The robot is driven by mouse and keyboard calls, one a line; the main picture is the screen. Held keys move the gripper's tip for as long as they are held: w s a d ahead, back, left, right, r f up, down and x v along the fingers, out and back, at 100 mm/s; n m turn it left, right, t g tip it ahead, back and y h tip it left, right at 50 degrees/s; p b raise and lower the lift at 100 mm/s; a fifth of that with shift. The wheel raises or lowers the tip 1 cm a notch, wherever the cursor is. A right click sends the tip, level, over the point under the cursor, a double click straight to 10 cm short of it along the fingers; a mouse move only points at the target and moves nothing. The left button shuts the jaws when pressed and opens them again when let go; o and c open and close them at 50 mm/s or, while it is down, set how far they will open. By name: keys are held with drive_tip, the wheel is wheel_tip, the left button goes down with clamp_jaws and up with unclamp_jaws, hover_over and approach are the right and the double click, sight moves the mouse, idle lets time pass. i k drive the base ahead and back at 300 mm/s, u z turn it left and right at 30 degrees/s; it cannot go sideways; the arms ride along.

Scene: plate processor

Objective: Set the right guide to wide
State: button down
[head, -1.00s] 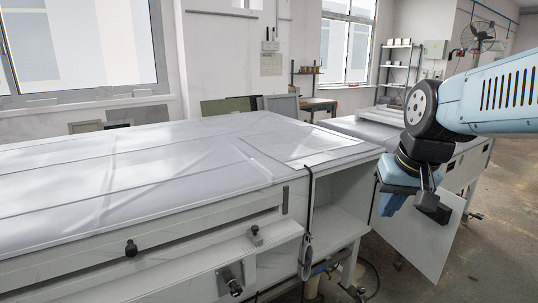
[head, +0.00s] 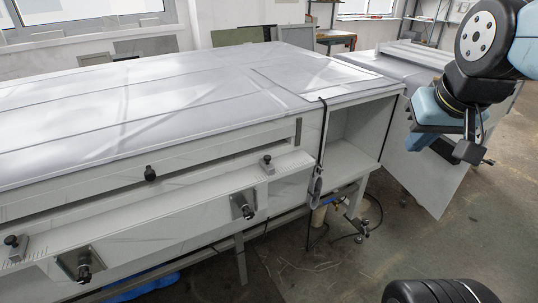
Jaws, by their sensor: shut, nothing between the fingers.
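The right guide (head: 267,164) is a small grey block with a black knob. It sits on the ledge along the front of the long machine, near the ledge's right end, beside fine scale marks. A similar left guide (head: 15,246) stands far left on the same ledge, also by tick marks. I cannot read any wide or narrow label. My gripper (head: 468,150) hangs at the upper right, shut and empty, well apart from the right guide. Its fingertips are small and partly hidden.
A black knob (head: 150,174) sits on the slotted front rail. Two clamp knobs (head: 243,206) (head: 80,265) stick out below the ledge. A black cable (head: 321,140) hangs over the corner by the open cabinet (head: 362,135). An open door panel (head: 435,175) stands right. Floor in front is clear.

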sight(265, 163)
drive_tip(key=k, duration=1.15)
drive_tip(key=z, duration=0.35)
drive_tip(key=i, duration=1.55)
drive_tip(key=u, duration=0.35)
